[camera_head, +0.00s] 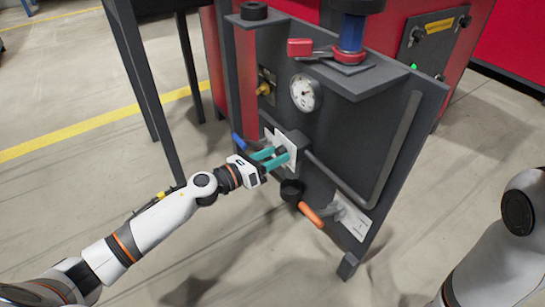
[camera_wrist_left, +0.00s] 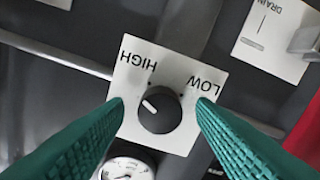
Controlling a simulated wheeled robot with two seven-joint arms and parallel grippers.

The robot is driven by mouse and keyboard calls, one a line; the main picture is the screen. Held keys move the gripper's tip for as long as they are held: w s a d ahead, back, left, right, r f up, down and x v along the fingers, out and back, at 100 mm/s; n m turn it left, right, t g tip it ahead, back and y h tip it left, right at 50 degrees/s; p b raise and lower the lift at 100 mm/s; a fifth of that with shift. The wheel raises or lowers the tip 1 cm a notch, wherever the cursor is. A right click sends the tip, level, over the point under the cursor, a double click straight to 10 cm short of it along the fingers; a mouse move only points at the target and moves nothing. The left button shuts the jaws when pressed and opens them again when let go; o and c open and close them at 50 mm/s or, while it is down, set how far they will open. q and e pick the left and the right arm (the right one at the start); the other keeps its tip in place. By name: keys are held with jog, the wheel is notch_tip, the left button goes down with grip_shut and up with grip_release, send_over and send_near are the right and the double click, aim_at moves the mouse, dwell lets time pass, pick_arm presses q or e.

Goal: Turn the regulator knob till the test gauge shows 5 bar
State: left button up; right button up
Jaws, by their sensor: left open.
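A dark round knob (camera_wrist_left: 160,110) sits on a white plate (camera_wrist_left: 128,82) labelled HIGH and LOW, upside down in the left wrist view. Its white mark points to the picture's upper left. My left gripper (camera_head: 277,156) is open in front of this plate (camera_head: 288,160) on the dark panel. Its teal fingers (camera_wrist_left: 158,118) lie on either side of the knob in the left wrist view; I cannot tell whether they touch it. A round white gauge (camera_head: 305,92) is above the gripper and partly shows in the left wrist view (camera_wrist_left: 127,169). Its reading is too small to tell.
An orange handle (camera_head: 311,215) and a black cup (camera_head: 291,190) are below right of the gripper. A blue handle (camera_head: 238,142) is to its left. A grey pipe (camera_head: 345,184) crosses the panel.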

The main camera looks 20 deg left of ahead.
pick_arm(q)
jog(key=c, duration=1)
